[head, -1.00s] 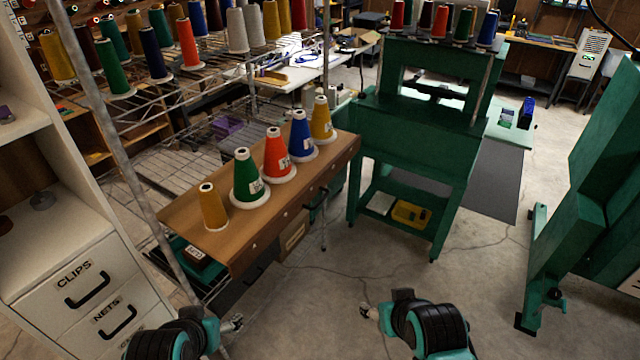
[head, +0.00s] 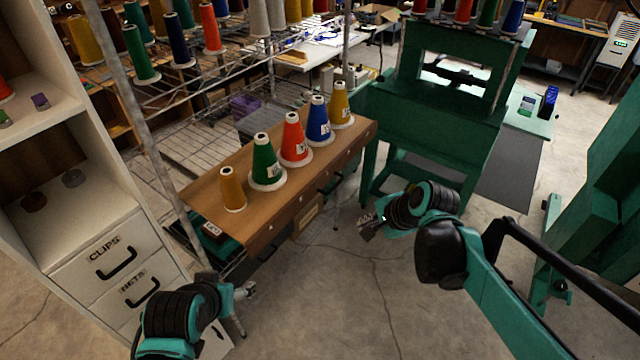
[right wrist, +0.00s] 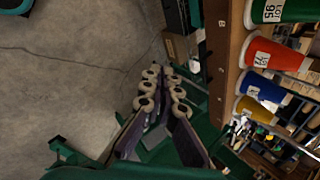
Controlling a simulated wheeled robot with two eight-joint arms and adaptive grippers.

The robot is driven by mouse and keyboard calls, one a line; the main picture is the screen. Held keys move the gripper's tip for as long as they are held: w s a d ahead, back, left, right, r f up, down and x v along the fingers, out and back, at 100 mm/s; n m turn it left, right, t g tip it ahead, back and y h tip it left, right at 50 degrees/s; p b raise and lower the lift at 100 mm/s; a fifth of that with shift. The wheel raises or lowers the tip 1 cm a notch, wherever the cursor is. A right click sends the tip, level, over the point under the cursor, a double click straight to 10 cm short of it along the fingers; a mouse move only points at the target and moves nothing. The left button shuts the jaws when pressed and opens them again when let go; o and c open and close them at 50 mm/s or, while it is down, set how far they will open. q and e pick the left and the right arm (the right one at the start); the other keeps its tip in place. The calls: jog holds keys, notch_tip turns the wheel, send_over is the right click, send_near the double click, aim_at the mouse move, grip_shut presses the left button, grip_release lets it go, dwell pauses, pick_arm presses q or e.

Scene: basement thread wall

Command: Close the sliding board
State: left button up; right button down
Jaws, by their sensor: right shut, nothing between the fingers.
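The brown sliding board (head: 205,201) juts out from the wire rack, with its front edge facing me. Several thread cones stand upright on it: a small ochre one (head: 233,191), then green (head: 265,163), red (head: 294,142), blue (head: 319,124) and ochre (head: 341,106).
A white cabinet (head: 75,233) with labelled drawers stands at the left. A green machine frame (head: 425,122) stands close behind my right gripper. More green machinery (head: 605,190) is at the right. The concrete floor (head: 330,300) before the board is clear.

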aim_at(311, 191)
jog(key=w+a+f+m+y+p, duration=0.1)
jog(key=w+a+m+y+p, duration=0.15)
jog(key=w+m, duration=0.9)
jog(key=shift+y, duration=0.35)
jog(key=x, duration=0.4)
jog(key=w+b+x, duration=0.1)
jog(key=x, duration=0.3)
jog(key=r+x, duration=0.1)
jog(key=x, duration=0.3)
jog(key=shift+w+a+f+b, duration=0.15)
jog(key=shift+w+a+b, duration=0.2)
jog(key=shift+w, duration=0.15)
pick_arm(q)
jog(key=shift+r, duration=0.75)
pick_arm(e)
jog(key=shift+w+a, duration=0.3)
jog(key=shift+w, duration=0.05)
